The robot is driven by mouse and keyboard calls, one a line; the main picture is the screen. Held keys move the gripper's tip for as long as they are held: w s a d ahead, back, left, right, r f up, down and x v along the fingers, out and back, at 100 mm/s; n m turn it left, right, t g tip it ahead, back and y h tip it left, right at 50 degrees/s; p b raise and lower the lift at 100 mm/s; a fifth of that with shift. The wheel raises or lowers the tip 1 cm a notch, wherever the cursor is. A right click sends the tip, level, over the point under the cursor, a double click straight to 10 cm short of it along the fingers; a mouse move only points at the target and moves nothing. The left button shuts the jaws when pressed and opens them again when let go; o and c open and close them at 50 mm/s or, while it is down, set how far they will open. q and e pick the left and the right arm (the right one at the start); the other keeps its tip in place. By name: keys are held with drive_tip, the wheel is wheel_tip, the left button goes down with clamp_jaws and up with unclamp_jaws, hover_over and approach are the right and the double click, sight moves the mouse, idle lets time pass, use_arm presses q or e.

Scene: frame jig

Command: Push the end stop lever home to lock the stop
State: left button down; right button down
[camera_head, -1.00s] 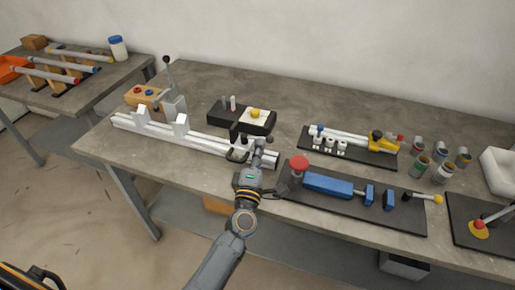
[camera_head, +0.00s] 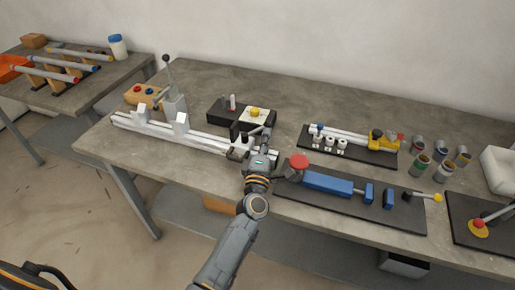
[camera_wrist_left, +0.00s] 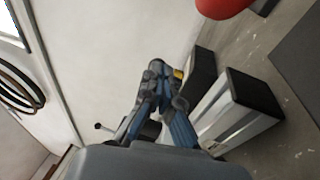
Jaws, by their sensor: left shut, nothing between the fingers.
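A pale slotted rail (camera_head: 205,143) lies along the bench with white blocks on it. Near its right end sits a dark fitting (camera_head: 237,154), which may be the end stop; its lever cannot be made out clearly beside my arm. My left gripper (camera_head: 266,136) is over the rail's right end, close to the dark fitting. In the left wrist view my left gripper (camera_wrist_left: 157,72) has its fingers together and empty; the dark-capped rail end (camera_wrist_left: 240,108) shows to their right. My right gripper is not in view.
A black box with a yellow button (camera_head: 255,112) stands just behind the rail. A red knob (camera_head: 298,161) on a black plate with blue blocks stands close to the right of my gripper. A tall lever with a black ball (camera_head: 167,58) rises at the rail's left part.

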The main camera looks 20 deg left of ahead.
use_arm(q)
drive_tip(key=shift+w+a, duration=0.1)
drive_tip(key=shift+w, duration=0.2)
idle(0.5)
drive_tip(key=shift+s, duration=0.2)
drive_tip(key=v, duration=1.1)
drive_tip(key=shift+s+f, duration=0.15)
drive_tip(key=shift+s, duration=0.2)
drive_tip(key=shift+f, duration=0.1)
